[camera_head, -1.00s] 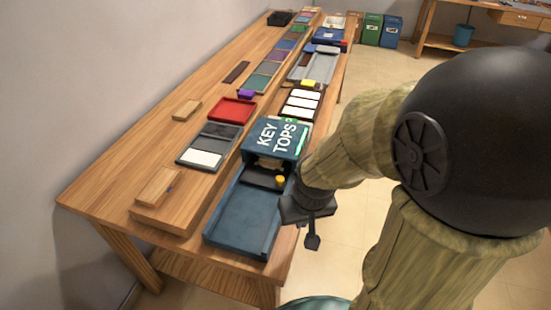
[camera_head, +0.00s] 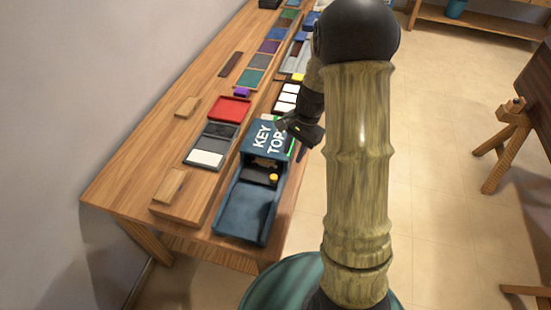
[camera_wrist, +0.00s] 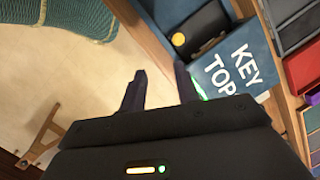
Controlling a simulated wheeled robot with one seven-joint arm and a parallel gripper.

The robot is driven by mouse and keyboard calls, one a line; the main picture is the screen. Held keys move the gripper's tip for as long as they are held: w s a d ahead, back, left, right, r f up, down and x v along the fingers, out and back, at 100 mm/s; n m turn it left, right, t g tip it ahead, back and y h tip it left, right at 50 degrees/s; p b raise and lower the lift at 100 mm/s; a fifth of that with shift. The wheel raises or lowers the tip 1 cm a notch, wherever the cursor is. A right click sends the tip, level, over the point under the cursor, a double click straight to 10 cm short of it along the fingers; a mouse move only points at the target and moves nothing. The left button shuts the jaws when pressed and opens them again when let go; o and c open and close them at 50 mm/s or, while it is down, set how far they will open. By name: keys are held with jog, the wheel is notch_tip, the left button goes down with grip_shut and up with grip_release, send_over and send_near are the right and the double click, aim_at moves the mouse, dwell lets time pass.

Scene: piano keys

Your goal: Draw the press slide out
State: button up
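The blue press (camera_head: 264,137) lettered "KEY TOPS" stands at the bench's right edge, with a blue open tray (camera_head: 245,207) in front of it. A dark block with a yellow knob (camera_head: 273,178) sits at the housing's mouth; the knob also shows in the wrist view (camera_wrist: 178,39). I cannot tell which part is the slide. My gripper (camera_head: 297,132) is at the housing's right side, past the bench edge. In the wrist view my gripper (camera_wrist: 160,80) has its fingers apart with nothing between them. One finger is near the lettered housing (camera_wrist: 238,68); contact cannot be judged.
Left of the press lie a grey tray with a white block (camera_head: 206,158), a red tray (camera_head: 230,108) and wooden blocks (camera_head: 170,187). White pieces (camera_head: 286,98) lie behind it. A wooden trestle (camera_head: 510,140) stands at right. The floor between is open.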

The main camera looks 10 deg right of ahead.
aim_at(274, 176)
jog(key=w+r+m+p, duration=0.1)
jog(key=w+d+r+m+y+p, duration=0.1)
jog(key=w+p, duration=0.1)
jog(key=w+r+m+p, duration=0.1)
jog(key=p, duration=0.1)
jog(key=shift+w+d+m+g+y, duration=0.3)
jog(key=shift+w+d+m, duration=0.05)
jog(key=shift+m, duration=0.05)
jog(key=shift+f, duration=0.1)
jog(key=p+x, duration=0.4)
jog(key=x, duration=1.3)
jog(key=shift+f, duration=0.15)
grip_shut()
